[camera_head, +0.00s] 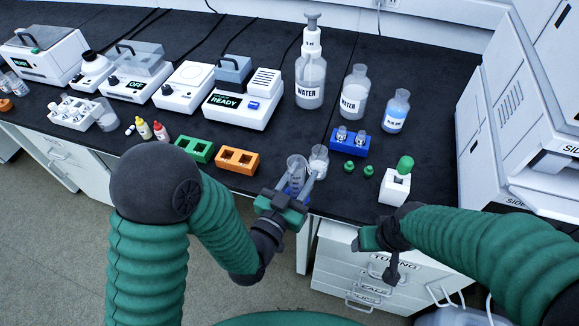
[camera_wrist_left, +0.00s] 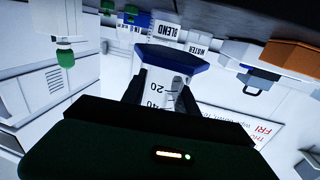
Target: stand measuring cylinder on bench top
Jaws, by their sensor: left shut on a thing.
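The measuring cylinder (camera_head: 296,168) is clear with a blue base, at the front edge of the black bench top (camera_head: 270,150). My left gripper (camera_head: 296,188) is shut on it. In the left wrist view the cylinder (camera_wrist_left: 160,88) shows its printed scale between the two fingers, with its blue base (camera_wrist_left: 172,58) beyond them; that picture is upside down. Whether the base touches the bench cannot be told. My right gripper (camera_head: 390,262) hangs in front of the bench by the drawers, seemingly empty; its jaw opening is unclear.
A glass beaker (camera_head: 318,160) stands close right of the cylinder. An orange rack (camera_head: 238,160) is to the left. A blue vial rack (camera_head: 349,142), green caps (camera_head: 350,167) and a white block with a green-capped vial (camera_head: 396,187) are to the right. Bottles (camera_head: 355,95) stand behind.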

